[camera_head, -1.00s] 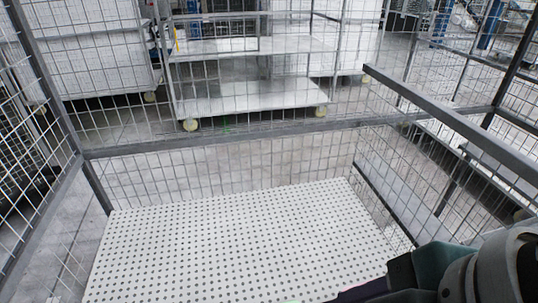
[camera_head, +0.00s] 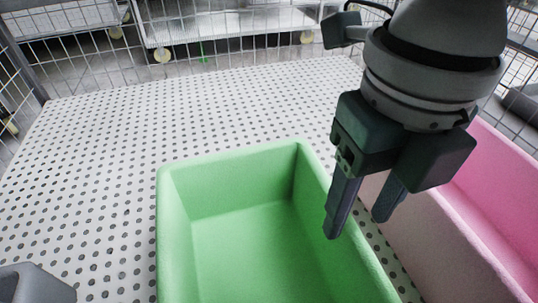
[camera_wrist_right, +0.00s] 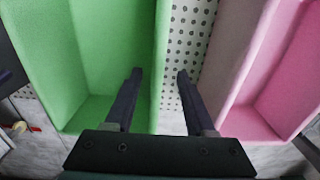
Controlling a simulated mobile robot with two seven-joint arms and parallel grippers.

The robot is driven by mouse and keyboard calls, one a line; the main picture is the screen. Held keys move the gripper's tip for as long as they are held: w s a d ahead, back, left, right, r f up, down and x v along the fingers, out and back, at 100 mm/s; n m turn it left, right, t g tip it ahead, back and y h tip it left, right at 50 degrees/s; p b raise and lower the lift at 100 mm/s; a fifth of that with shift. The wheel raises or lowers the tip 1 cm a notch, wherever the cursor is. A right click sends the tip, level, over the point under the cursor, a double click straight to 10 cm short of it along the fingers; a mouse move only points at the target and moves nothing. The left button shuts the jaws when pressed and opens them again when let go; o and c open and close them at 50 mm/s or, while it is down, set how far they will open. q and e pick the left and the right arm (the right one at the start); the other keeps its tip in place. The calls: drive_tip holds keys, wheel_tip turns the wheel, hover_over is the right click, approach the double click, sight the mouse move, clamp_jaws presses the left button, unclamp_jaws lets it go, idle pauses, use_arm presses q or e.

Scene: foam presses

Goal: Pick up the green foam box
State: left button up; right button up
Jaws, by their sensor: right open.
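The green foam box (camera_head: 238,178) is an open-topped tray on the white perforated shelf, in the lower middle of the head view. It looks empty, and its near end is cut off. My right gripper (camera_head: 357,227) is open and points down at the box's right side wall. In the right wrist view, the same box (camera_wrist_right: 42,50) fills the left side. There the open fingers (camera_wrist_right: 159,75) appear on either side of its wall, one over the inside and one over the gap. I see nothing held, and finger depth relative to the rim is unclear.
A pink foam box (camera_head: 425,235) stands close on the right, with a narrow strip of shelf between the boxes. The perforated shelf (camera_head: 110,165) is clear to the left and behind. Wire mesh walls (camera_head: 250,50) enclose the back and sides.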

sight(340, 255)
drive_tip(key=f, duration=0.3)
drive_tip(key=f+b, duration=0.1)
drive_tip(key=f, duration=0.2)
drive_tip(key=f+b, duration=0.1)
drive_tip(key=f, duration=0.2)
drive_tip(key=shift+s+a+f, duration=0.1)
drive_tip(key=shift+s+f, duration=0.15)
clamp_jaws()
